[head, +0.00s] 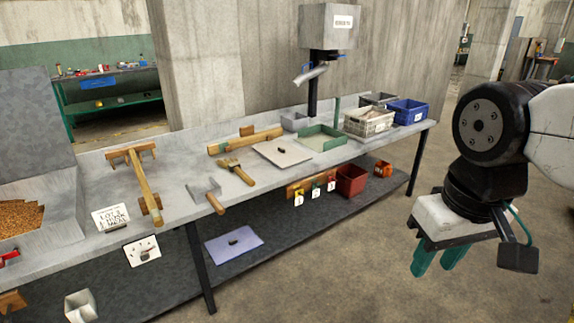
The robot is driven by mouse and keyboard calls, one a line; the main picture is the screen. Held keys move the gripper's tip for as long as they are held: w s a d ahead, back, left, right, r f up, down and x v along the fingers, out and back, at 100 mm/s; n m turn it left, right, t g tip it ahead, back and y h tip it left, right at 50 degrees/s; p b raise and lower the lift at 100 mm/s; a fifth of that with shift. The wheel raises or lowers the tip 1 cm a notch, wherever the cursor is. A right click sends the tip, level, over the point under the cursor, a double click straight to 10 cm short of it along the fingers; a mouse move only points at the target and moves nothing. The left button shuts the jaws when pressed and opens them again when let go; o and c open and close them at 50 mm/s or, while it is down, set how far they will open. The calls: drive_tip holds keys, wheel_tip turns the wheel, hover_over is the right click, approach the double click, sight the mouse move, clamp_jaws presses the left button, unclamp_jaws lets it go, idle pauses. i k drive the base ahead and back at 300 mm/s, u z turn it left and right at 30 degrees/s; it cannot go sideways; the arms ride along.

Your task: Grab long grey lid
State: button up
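A flat light grey lid with a small dark knob (291,160) lies on the workbench near its middle. A second flat lid (222,252), bluish grey with a dark knob, lies on the lower shelf. Which of the two the task calls the long grey lid I cannot tell for certain. My gripper (433,271) hangs at the right over the floor, pointing down, well apart from both lids. Its two teal fingers are spread with a gap between them, and nothing shows between them.
The bench (95,172) carries a wooden rake-like tool (140,183), a brush (236,170), a scoop (206,196), a green-edged tray (312,138), a pale crate (368,122) and a blue crate (407,111). A red bin (351,181) sits below. The floor before the bench is clear.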

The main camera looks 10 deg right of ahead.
sight(283, 155)
drive_tip(key=u, duration=0.8)
drive_tip(key=i, duration=1.8)
drive_tip(key=z, duration=1.3)
drive_tip(key=i, duration=0.45)
drive_tip(key=z, duration=0.4)
